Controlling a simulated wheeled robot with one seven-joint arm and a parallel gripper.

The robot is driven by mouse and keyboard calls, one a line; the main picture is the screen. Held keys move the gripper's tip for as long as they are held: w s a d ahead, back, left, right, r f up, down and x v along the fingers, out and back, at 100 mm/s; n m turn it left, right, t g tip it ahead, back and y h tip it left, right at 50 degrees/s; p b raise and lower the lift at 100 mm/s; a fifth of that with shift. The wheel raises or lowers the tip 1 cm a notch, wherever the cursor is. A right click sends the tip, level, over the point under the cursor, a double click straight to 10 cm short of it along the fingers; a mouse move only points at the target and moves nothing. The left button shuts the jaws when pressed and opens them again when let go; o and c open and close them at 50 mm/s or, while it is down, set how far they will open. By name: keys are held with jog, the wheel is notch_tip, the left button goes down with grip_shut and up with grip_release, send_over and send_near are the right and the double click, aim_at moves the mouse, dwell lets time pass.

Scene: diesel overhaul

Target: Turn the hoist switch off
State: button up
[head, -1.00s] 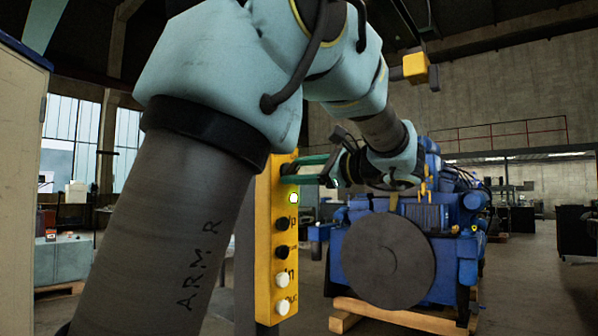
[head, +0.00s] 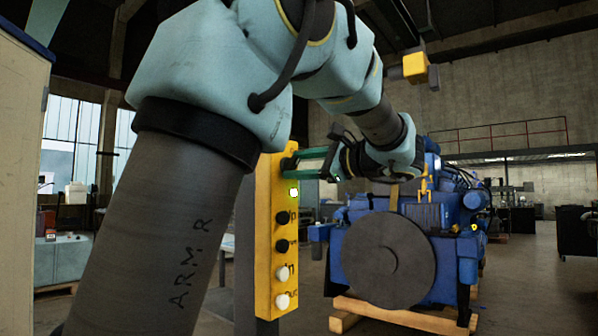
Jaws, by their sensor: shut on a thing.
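The yellow control box (head: 262,235) stands upright on a grey post, left of centre. My gripper (head: 291,163) has green fingers and reaches in from the right to the top of the face, above the lamp. It is shut on the hoist switch, which the fingertips mostly hide. I cannot make out the switch's position.
A blue diesel engine (head: 455,215) with a large grey disc (head: 388,262) rests on wooden beams (head: 400,315) to the right, behind the box. A yellow hoist block (head: 415,67) hangs above. A pale cabinet (head: 20,190) stands at the left edge.

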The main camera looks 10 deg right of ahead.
jog(key=n+b, duration=0.2)
jog(key=f+n+b, duration=0.1)
jog(key=n+b, duration=0.1)
jog(key=b, duration=0.1)
jog(key=shift+n+b, duration=0.3)
jog(key=n+b, duration=0.4)
jog(key=b, duration=0.1)
jog(key=n+b, duration=0.3)
jog(key=b, duration=0.2)
jog(key=n+b, duration=0.4)
jog(key=b, duration=0.1)
jog(key=shift+r+n+b, duration=0.25)
jog(key=shift+n+b, duration=0.05)
jog(key=shift+r, duration=0.1)
jog(key=o, duration=1.4)
jog(key=shift+c, duration=0.2)
jog(key=v, duration=1.1)
